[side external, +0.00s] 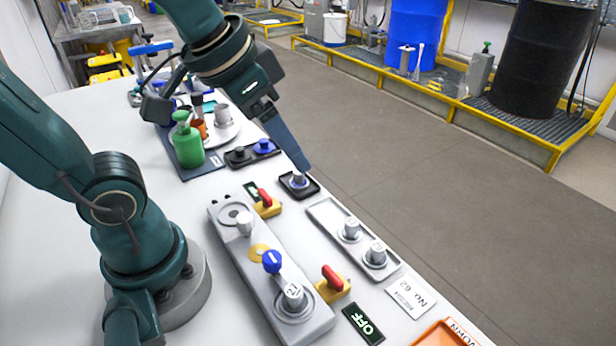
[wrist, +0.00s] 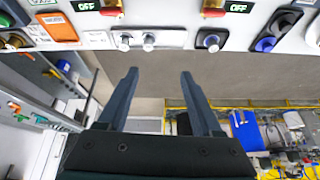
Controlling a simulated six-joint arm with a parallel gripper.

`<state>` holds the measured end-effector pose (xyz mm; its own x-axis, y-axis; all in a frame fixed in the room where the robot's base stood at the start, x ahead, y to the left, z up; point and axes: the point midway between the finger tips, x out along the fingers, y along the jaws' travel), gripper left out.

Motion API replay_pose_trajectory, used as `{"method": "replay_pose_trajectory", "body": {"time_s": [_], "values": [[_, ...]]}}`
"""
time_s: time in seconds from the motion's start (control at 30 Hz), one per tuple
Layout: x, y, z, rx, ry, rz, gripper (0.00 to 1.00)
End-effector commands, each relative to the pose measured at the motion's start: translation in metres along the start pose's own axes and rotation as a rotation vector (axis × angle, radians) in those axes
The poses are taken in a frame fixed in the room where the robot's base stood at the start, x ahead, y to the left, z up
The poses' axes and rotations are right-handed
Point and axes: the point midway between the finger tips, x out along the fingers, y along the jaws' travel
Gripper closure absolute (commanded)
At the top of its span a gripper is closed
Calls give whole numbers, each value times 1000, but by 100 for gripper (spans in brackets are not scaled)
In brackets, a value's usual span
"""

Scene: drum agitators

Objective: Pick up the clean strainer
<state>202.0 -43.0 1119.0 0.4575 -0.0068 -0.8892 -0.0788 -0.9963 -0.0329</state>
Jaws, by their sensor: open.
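No part reads clearly as "clean strainer". A small black tray (side external: 312,191) holds a grey part with a blue-violet ring (side external: 298,181); this tray also shows in the wrist view (wrist: 203,47). A grey tray (side external: 322,213) holds two grey capped parts, a rear one (side external: 351,229) and a front one (side external: 376,254). My gripper (side external: 305,168) is low over the far side of the small black tray in the side view, and I cannot tell if it touches anything. In the wrist view my gripper (wrist: 160,72) has its fingers apart, with only floor between them.
A long grey fixture (side external: 252,262) has a blue knob (side external: 272,262) and a numbered grey part (side external: 292,297). Red-handled yellow switches (side external: 333,285) stand beside it. An orange tray (side external: 440,335) is at the front. A green bottle (side external: 187,142) stands behind. The table edge is close.

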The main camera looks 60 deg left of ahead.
Motion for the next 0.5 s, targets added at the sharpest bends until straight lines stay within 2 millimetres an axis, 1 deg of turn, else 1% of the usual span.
{"method": "replay_pose_trajectory", "body": {"time_s": [0.03,0.1,0.2,0.27,0.37,0.5], "values": [[6,1,-10,15,-29,5,33],[14,2,-24,35,-60,11,33],[30,4,-40,63,-113,22,33],[41,6,-48,78,-146,28,33],[64,9,-58,104,-203,38,33],[101,16,-64,135,-290,53,33]]}}
